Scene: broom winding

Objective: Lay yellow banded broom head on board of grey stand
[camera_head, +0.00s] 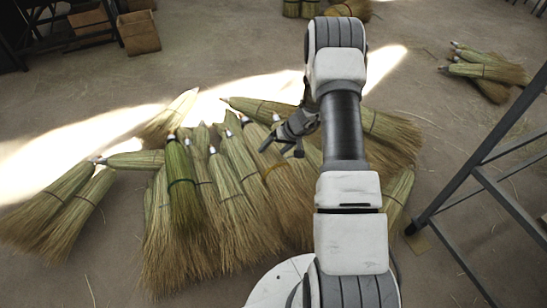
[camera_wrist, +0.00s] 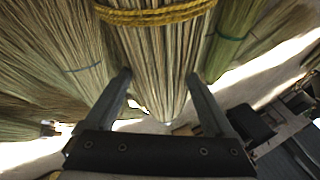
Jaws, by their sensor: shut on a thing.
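The yellow banded broom head (camera_head: 283,188) lies on the pile of brooms in the head view, its straw fanning toward the bottom. In the wrist view its yellow cord band (camera_wrist: 155,14) crosses the top, and its narrowing neck (camera_wrist: 160,75) lies between my fingers. My gripper (camera_head: 284,146) is shut on this neck; the fingertips (camera_wrist: 158,76) sit one on each side. The broom's tip is partly hidden by my gripper. Grey metal legs of a stand (camera_head: 485,165) show at the right edge of the head view; its board is not visible there.
Other brooms lie close on both sides, including one with a green band (camera_head: 182,185). More brooms (camera_head: 487,70) lie at the upper right. A brown crate (camera_head: 138,33) stands at the upper left. Bare floor (camera_head: 440,140) lies between the pile and the grey legs.

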